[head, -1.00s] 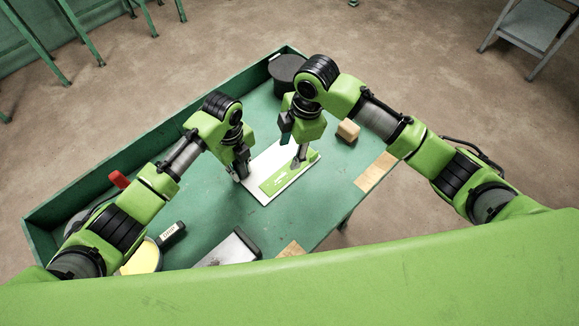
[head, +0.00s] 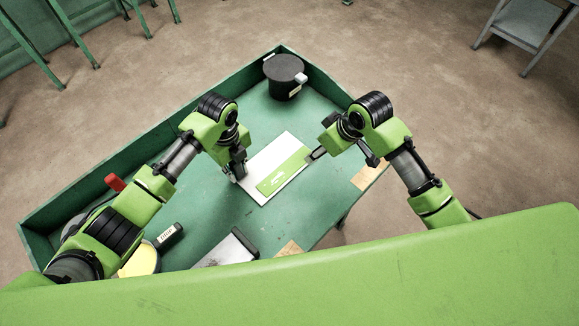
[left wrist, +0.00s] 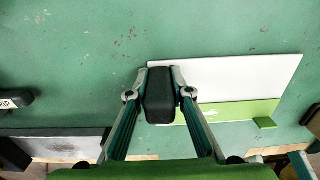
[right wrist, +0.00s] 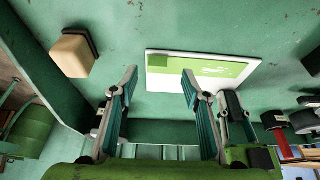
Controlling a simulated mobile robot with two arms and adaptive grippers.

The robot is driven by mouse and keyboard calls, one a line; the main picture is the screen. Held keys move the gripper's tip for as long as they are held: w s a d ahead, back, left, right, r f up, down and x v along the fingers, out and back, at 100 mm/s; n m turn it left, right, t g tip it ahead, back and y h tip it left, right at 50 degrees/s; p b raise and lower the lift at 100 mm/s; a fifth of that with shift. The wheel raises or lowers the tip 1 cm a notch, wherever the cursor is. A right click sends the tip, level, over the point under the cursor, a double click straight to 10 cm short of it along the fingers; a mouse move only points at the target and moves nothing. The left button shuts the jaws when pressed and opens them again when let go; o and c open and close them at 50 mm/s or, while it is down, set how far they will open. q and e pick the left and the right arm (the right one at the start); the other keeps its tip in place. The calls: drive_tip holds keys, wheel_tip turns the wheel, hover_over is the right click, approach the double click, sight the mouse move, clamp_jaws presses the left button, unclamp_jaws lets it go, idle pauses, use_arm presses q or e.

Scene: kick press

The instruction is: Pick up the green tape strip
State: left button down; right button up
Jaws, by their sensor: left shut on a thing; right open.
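A white board (head: 290,143) lies on the green bench, with a printed light-green band along one long side. A small darker green piece, likely the green tape strip (left wrist: 265,122), sits at the board's right end, overhanging its edge in the left wrist view. It also shows at the board's left end in the right wrist view (right wrist: 157,61). My left gripper (head: 240,172) is shut on a black block (left wrist: 160,96) at the board's opposite end. My right gripper (right wrist: 158,75) is open and empty, its fingers apart near the tape end of the board.
A tan block (right wrist: 72,54) stands on the bench near my right gripper. A black round container (head: 285,78) stands in the far corner. A black labelled box (head: 170,235), a grey metal plate (head: 228,250) and a yellow round thing (head: 141,260) are nearer. The bench has a raised rim.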

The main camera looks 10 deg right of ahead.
drive_tip(key=shift+w+x, duration=0.2)
drive_tip(key=shift+x, duration=2.9)
drive_tip(key=shift+d, duration=0.1)
drive_tip(key=shift+c, duration=0.4)
drive_tip(key=c, duration=0.8)
